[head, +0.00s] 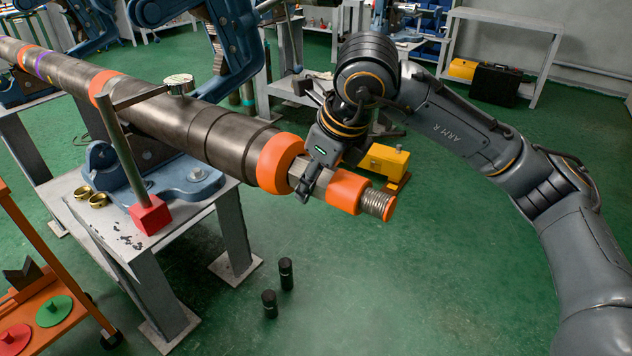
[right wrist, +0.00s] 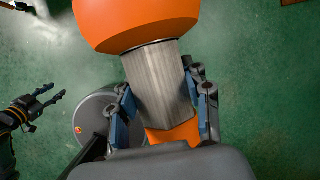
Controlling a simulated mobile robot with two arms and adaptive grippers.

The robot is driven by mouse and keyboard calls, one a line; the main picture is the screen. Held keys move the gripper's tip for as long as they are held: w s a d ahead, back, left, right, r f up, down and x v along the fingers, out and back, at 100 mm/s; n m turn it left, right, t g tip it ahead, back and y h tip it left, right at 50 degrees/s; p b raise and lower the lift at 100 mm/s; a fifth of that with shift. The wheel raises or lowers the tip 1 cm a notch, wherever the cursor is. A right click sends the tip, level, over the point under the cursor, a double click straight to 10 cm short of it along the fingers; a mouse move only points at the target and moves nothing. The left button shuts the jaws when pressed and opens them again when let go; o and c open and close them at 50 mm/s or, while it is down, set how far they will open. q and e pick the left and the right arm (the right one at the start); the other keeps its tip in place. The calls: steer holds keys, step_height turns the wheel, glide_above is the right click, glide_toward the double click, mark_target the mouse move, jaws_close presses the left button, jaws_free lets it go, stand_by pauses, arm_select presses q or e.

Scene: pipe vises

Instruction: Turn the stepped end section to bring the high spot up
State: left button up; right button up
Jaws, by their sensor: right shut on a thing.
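The long dark steel shaft (head: 150,113) lies across the blue vise (head: 165,180). Its stepped end section has an orange collar (head: 277,163), a bare flat-sided steel part (right wrist: 158,75), an orange sleeve (head: 347,190) and a threaded tip (head: 377,204). My right gripper (head: 308,185) is shut on the bare steel part, with a finger on either side in the right wrist view (right wrist: 163,98). A dial gauge (head: 179,84) on a post with a red base (head: 150,215) sits over the shaft; its reading is too small to tell. My left gripper (right wrist: 57,95) appears in the right wrist view, open and empty.
The grey vise table (head: 110,235) stands below the shaft. Two black cylinders (head: 286,274) stand on the green floor, and a yellow box (head: 385,160) is behind my right gripper. An orange cart (head: 60,290) is at lower left.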

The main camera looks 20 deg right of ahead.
steer(key=shift+f+h, duration=0.15)
steer(key=shift+h, duration=0.15)
arm_select(q)
steer(key=shift+s+f+b, duration=0.15)
steer(key=shift+b, duration=0.3)
arm_select(e)
steer(key=shift+t+h, duration=0.3)
steer(key=shift+t, duration=0.2)
steer(key=o, duration=1.2)
steer(key=shift+c, duration=0.2)
arm_select(q)
steer(key=shift+f, duration=0.1)
arm_select(e)
steer(key=v, duration=1.2)
